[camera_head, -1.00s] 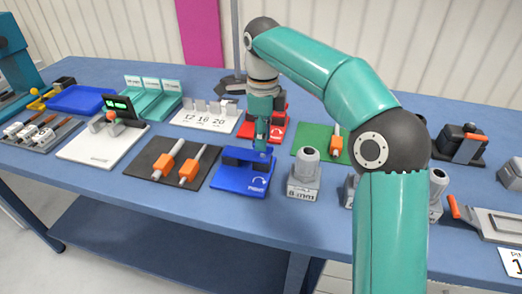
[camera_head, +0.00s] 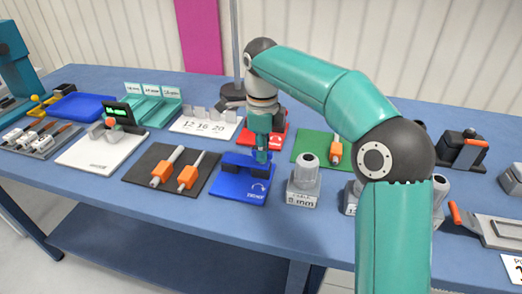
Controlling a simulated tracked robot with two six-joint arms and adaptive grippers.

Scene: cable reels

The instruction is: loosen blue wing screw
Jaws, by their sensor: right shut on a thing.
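The blue block (camera_head: 236,188) with a curved white arrow sits near the front edge of the table, with a dark raised clamp part (camera_head: 238,167) on top. My right gripper (camera_head: 262,157) points down onto the top of this block at its right side and is shut there. The blue wing screw itself is hidden by the fingers, or too small to make out. My left gripper is not in view.
A red block (camera_head: 273,137) stands right behind my gripper. A dark mat (camera_head: 140,172) with orange-handled tools lies left of the blue block. A grey cylinder fitting (camera_head: 306,180) stands close on its right. A green mat (camera_head: 312,149) lies behind that.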

